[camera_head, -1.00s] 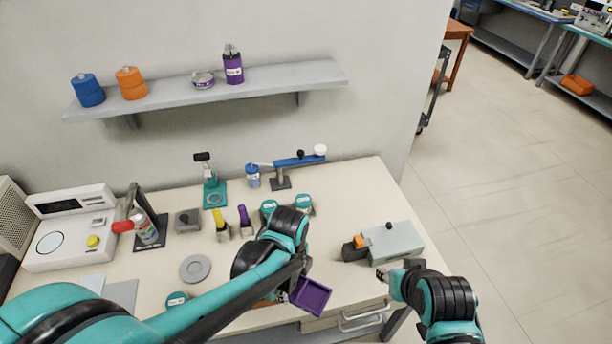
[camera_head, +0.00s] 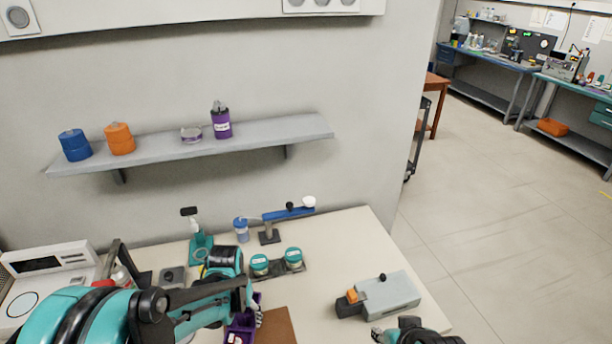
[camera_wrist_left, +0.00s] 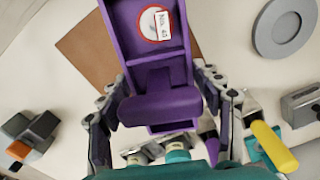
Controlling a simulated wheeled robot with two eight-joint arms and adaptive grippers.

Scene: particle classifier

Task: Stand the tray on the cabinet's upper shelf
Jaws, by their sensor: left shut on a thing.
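The purple tray (camera_wrist_left: 178,58) has a round white and red label reading something like "No. 45" on its inner floor. My left gripper (camera_wrist_left: 160,103) is shut on the tray's purple handle, with a finger on each side. In the head view the tray (camera_head: 240,326) shows at the bottom, partly hidden by my left gripper (camera_head: 250,303). My right gripper (camera_head: 378,334) is at the bottom edge, mostly cut off, and its opening cannot be made out. No cabinet with an upper shelf can be clearly identified.
A wall shelf (camera_head: 290,131) carries blue and orange containers, a low tin and a purple bottle (camera_head: 221,123). A pale panel (camera_head: 180,12) crosses the top. On the bench are a grey box (camera_head: 390,297), two teal-lidded jars (camera_head: 293,258) and a brown mat (camera_head: 275,327).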

